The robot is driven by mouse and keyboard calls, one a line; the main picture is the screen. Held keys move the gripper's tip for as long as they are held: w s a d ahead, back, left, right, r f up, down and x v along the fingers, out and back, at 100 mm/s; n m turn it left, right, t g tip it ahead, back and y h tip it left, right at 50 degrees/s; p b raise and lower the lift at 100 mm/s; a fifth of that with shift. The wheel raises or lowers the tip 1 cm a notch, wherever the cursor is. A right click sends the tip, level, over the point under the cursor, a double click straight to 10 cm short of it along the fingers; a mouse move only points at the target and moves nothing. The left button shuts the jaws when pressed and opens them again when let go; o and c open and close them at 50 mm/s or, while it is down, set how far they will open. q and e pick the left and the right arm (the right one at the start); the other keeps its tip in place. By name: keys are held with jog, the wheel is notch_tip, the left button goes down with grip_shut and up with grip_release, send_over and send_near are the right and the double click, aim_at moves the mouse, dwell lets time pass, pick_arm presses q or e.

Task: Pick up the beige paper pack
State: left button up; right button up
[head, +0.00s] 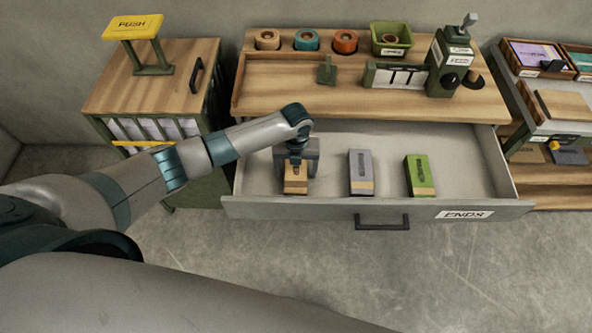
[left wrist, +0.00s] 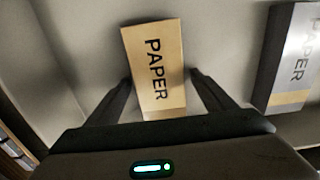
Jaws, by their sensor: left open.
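The beige paper pack (head: 295,184) stands in the open drawer, the leftmost of three packs. In the left wrist view the beige paper pack (left wrist: 154,62) shows the word PAPER and lies between the two dark fingers. My left gripper (head: 297,168) is over the pack from above. It also shows in the left wrist view (left wrist: 158,88), open, with one finger on each side of the pack. Small gaps seem to remain beside the fingers; contact is hard to tell. My right gripper is not in view.
A grey pack (head: 361,174) and a green pack (head: 420,176) stand to the right in the drawer (head: 470,165), labelled ENDS. The desk top (head: 290,90) lies behind it. A cabinet with a yellow PUSH plate (head: 133,26) stands left. The drawer's right side is free.

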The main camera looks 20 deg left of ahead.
aim_at(296, 169)
pick_arm(q)
jog(key=shift+f, duration=0.1)
jog(key=shift+c, duration=0.7)
jog(key=c, duration=1.3)
jog(key=shift+o, duration=0.2)
jog(key=shift+w, duration=0.1)
jog(key=shift+r+b, duration=1.35)
jog(key=shift+r, duration=3.7)
